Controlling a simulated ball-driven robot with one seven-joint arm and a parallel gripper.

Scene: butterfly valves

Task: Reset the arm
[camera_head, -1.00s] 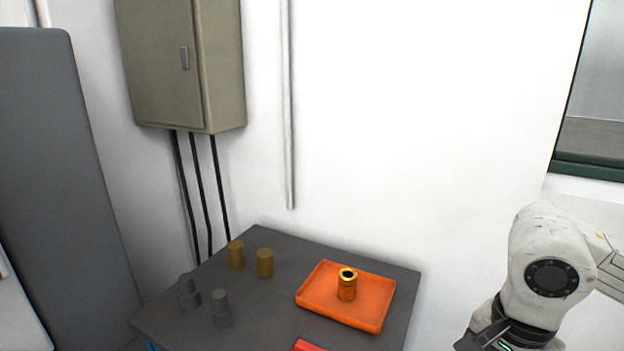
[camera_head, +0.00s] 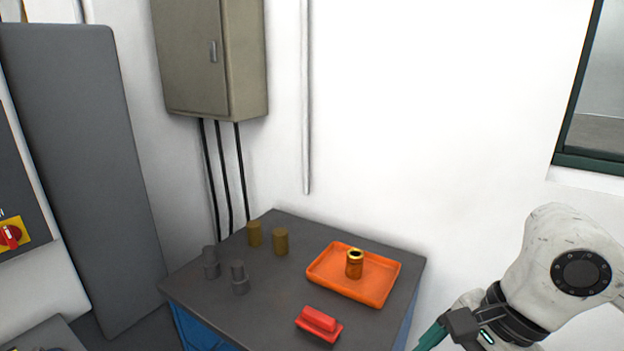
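My white arm is at the lower right of the head view, to the right of the table. My gripper (camera_head: 434,338) shows only in part at the bottom edge, as a dark body with a teal finger part. Its fingertips are cut off by the frame, so I cannot tell whether it is open or shut. No object shows in it. It is apart from the table and the things on it.
A dark table (camera_head: 222,297) carries an orange tray (camera_head: 322,279) with a brass fitting (camera_head: 354,265), a red-handled block (camera_head: 318,323), two brass cylinders (camera_head: 280,242) and two grey stepped cylinders (camera_head: 239,278). A wall cabinet (camera_head: 213,60) hangs behind. A red switch (camera_head: 10,236) is at far left.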

